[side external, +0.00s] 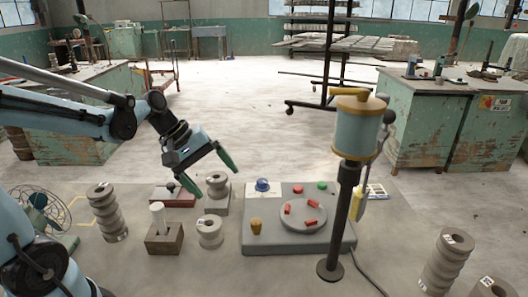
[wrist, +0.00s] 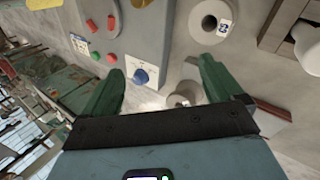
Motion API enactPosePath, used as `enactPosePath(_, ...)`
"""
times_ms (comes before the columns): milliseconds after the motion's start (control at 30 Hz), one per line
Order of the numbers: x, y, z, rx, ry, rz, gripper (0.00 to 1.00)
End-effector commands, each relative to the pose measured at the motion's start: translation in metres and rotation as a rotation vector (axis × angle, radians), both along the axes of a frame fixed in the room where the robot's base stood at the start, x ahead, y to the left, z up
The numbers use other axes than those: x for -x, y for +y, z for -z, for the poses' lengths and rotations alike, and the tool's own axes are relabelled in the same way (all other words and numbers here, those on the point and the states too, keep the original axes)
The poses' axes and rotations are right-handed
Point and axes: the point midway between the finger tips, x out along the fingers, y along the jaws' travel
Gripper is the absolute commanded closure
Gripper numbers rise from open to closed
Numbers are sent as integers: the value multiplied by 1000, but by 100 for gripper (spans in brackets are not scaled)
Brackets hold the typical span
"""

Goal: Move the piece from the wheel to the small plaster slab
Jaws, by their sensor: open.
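My gripper (side external: 208,172) is open and empty, left of the wheel and above the row of spools. In the wrist view its two green fingers (wrist: 160,72) are spread wide with nothing held between them. I cannot tell for sure which thing is the small plaster slab.
The machine base (side external: 260,238) carries a blue knob (side external: 262,185) and red and green buttons. A post with a blue canister (side external: 357,132) stands at its right. Grey spools (side external: 210,232) stand on the left, beside a wooden block (side external: 164,240). A fan (side external: 35,215) is far left.

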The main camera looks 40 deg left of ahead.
Motion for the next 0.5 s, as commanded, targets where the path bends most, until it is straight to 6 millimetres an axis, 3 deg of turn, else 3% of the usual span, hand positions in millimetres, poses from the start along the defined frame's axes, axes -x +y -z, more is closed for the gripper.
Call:
enactPosePath(33, 9, -11, -2, -87, -33, 88, 7)
enactPosePath(200, 32, -31, -5, -386, -157, 382, 7)
enactPosePath(500, 54, -47, -7, -765, -323, 772, 7)
